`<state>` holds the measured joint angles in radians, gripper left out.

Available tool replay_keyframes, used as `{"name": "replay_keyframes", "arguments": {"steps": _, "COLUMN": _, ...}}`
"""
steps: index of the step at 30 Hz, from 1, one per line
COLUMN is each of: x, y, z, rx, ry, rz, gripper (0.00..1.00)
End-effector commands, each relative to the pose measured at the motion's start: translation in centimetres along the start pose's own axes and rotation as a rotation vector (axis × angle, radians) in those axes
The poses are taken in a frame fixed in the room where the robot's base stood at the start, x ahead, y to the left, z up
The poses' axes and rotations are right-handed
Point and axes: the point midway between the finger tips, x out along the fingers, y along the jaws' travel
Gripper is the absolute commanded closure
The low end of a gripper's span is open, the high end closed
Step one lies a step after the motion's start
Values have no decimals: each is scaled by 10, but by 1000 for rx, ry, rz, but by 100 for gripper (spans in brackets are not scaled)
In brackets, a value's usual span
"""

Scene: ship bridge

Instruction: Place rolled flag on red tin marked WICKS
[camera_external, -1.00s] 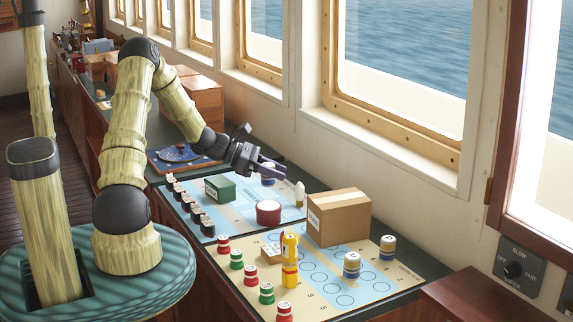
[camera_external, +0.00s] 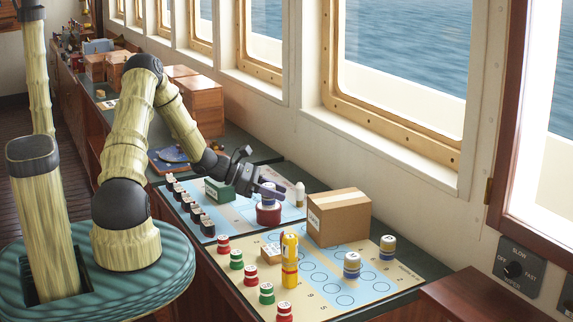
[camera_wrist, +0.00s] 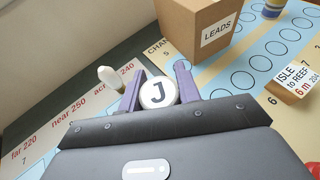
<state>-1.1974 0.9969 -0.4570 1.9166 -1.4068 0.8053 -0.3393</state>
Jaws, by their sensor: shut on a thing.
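My gripper (camera_external: 270,191) is shut on a small upright rolled flag (camera_external: 268,197), blue and white. Its round white end marked J (camera_wrist: 158,93) shows between my purple fingers in the wrist view. The red tin (camera_external: 268,217) sits on the chart board directly below the flag. The flag's lower end is at or just above the tin's top; I cannot tell whether they touch. The tin's lettering cannot be read, and the tin is hidden in the wrist view.
A cardboard box marked LEADS (camera_external: 338,218) stands to the right of the tin, and a white peg (camera_external: 300,195) close behind it. A green box (camera_external: 219,190) is to the left. Several coloured rolls and a yellow figure (camera_external: 290,262) stand on the front board.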

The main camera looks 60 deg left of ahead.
Motion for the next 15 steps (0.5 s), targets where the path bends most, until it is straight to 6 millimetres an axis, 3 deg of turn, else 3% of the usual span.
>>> {"name": "replay_keyframes", "arguments": {"steps": 7, "x": 2, "y": 0, "z": -4, "rx": -1, "ry": 0, "rz": 0, "gripper": 89}}
{"name": "replay_keyframes", "arguments": {"steps": 8, "x": 1, "y": 0, "z": -3, "rx": -1, "ry": 0, "rz": 0, "gripper": 61}}
{"name": "replay_keyframes", "arguments": {"steps": 10, "x": 1, "y": 0, "z": -2, "rx": -1, "ry": 0, "rz": 0, "gripper": 47}}
{"name": "replay_keyframes", "arguments": {"steps": 15, "x": 1, "y": 0, "z": -2, "rx": -1, "ry": 0, "rz": 0, "gripper": 45}}
